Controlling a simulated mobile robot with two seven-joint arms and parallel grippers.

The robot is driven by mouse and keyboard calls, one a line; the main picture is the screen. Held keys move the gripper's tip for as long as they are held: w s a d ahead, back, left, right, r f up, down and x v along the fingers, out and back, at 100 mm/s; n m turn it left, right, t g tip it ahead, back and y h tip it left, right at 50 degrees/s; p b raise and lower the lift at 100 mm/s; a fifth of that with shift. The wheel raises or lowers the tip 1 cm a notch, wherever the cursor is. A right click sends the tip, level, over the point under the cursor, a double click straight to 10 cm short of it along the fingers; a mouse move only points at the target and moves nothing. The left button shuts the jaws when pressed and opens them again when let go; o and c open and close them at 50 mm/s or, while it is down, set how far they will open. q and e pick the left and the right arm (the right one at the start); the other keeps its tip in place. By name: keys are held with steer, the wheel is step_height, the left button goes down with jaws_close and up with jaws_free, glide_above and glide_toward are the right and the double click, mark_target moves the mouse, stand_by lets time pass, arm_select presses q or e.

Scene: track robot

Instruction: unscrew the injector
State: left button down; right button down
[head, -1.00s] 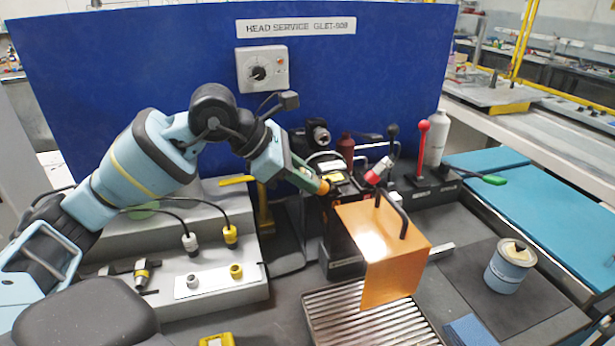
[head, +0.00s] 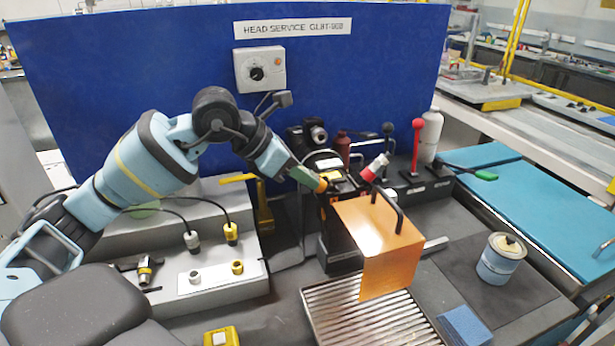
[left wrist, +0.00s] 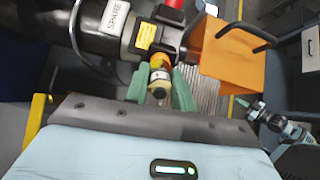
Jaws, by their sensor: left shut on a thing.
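My left gripper (head: 322,186) reaches in from the left to the dark machine head (head: 342,240). In the left wrist view its green fingers (left wrist: 159,88) are shut on a small cream and orange part, which looks like the injector (left wrist: 160,77). The injector's orange end is against the dark machine head beside a yellow label. Whether its thread is still engaged is hidden. At the right of the left wrist view a dark and pale-blue arm end with a green tip, apparently my right gripper (left wrist: 243,103), shows small; its jaws are unclear. It does not show in the head view.
An orange shield (head: 385,245) with a black handle stands just right of the left gripper. A slatted grate (head: 330,308) lies in front. A step block (head: 215,285) with connectors is at left. A blue tin (head: 497,265) stands on a dark mat at right.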

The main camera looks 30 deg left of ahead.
arm_select(q)
steer(key=shift+r+n+p, duration=0.1)
steer(key=shift+n+p, duration=0.4)
steer(key=shift+n, duration=0.6)
steer(key=shift+n+p, duration=0.5)
steer(key=shift+n, duration=0.6)
steer(key=n, duration=0.4)
steer(key=shift+n, duration=1.4)
arm_select(e)
steer(key=shift+t, duration=0.6)
steer(key=w+r, duration=0.1)
steer(key=r, duration=0.1)
steer(key=w+r, duration=0.2)
steer(key=shift+w+r, duration=0.1)
steer(key=shift+w, duration=0.05)
arm_select(q)
steer(key=n, duration=0.6)
arm_select(e)
steer(key=shift+s+f, duration=0.2)
steer(key=shift+s, duration=0.25)
arm_select(q)
steer(key=shift+s+a+r, duration=0.2)
steer(key=shift+a, duration=0.05)
arm_select(e)
steer(key=shift+w+r, duration=0.2)
steer(key=shift+w, duration=0.25)
